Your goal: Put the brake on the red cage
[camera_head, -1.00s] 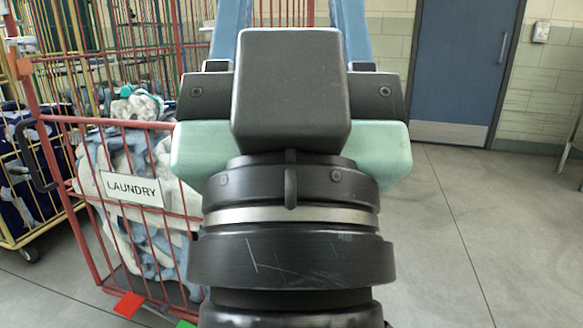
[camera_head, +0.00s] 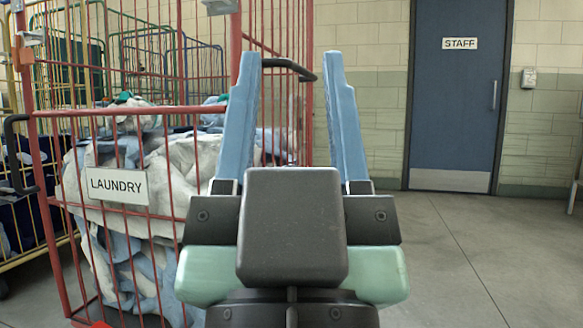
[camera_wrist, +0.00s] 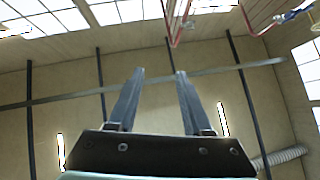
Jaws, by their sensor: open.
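The red cage (camera_head: 38,190) stands at the left in the head view, with a white LAUNDRY sign (camera_head: 117,186) on its front and laundry inside. Only a sliver of a red pedal (camera_head: 100,324) shows at its foot, cut by the bottom edge. A green pedal is not in view now, so the brake's state cannot be told. My gripper (camera_head: 290,65) is open and empty, with two blue fingers pointing up in front of the cage's right end. A black handle (camera_head: 290,66) shows behind and between them. The wrist view shows the open fingers (camera_wrist: 160,73) against the wall and ceiling.
Other cages, yellow (camera_head: 28,70) and green, stand behind and left of the red one. A blue STAFF door (camera_head: 455,110) is in the far wall. The grey floor (camera_head: 440,260) at the right is clear.

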